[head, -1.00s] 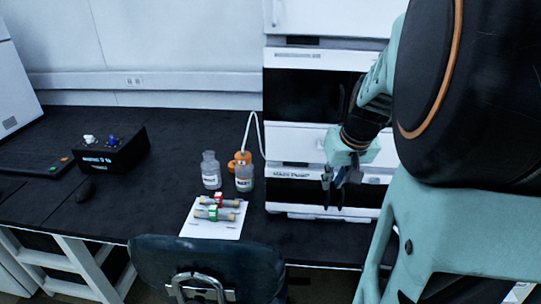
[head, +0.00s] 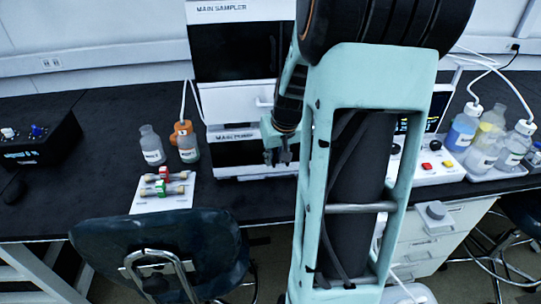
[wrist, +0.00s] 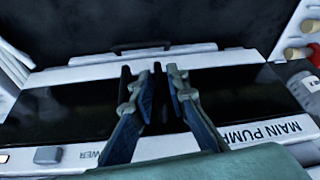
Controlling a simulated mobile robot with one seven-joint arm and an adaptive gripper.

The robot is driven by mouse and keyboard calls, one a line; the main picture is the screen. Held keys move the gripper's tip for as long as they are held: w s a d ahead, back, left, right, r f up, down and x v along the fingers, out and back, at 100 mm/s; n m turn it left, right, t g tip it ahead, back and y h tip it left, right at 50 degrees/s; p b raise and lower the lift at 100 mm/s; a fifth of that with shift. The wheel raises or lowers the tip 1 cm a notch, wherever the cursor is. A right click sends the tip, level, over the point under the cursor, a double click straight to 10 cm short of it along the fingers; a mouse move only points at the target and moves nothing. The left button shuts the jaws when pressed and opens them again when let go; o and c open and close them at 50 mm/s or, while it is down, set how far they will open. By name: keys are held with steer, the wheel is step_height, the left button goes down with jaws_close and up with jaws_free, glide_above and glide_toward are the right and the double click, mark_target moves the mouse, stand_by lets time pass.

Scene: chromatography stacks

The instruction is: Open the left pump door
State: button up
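The main pump (head: 232,152) is the low white unit with a dark glossy front, at the bottom of the stack in the head view. Its label reads MAIN PUMP. In the wrist view its black door panel (wrist: 65,112) spans most of the width and looks closed; the label is upside down. My gripper (head: 278,158) is in front of the pump's right part. Whether the fingertips touch the panel is unclear. My arm hides the pump's right end.
The main sampler (head: 232,50) stands above the pump. Bottles (head: 152,148) and a white sheet (head: 160,195) with columns are left of it. A chair (head: 155,250) stands in front. A button panel (head: 428,166) and solvent bottles (head: 463,130) are at right.

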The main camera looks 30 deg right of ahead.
steer(key=shift+c, duration=0.4)
jaws_close()
steer(key=shift+s, duration=0.15)
